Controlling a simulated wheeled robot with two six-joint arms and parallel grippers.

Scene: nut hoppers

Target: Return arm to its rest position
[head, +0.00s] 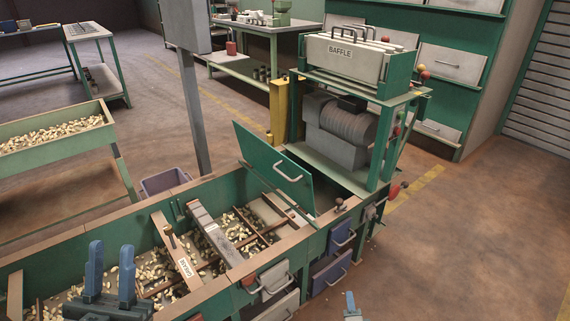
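My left gripper (111,250) is at the bottom left, in front of the near part of the hopper bench (100,226). Its two blue fingers point up and stand apart with nothing between them. My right gripper (351,302) shows only as a small blue tip with some grey at the bottom edge, right of the bench's drawers. The rest of it is cut off, so its opening cannot be seen.
The bench's bins hold scattered nuts (125,272). A green lid (272,168) with a handle stands raised beside the machine under the BAFFLE box (341,54). Blue drawers (331,272) face right. Open floor (465,245) lies to the right.

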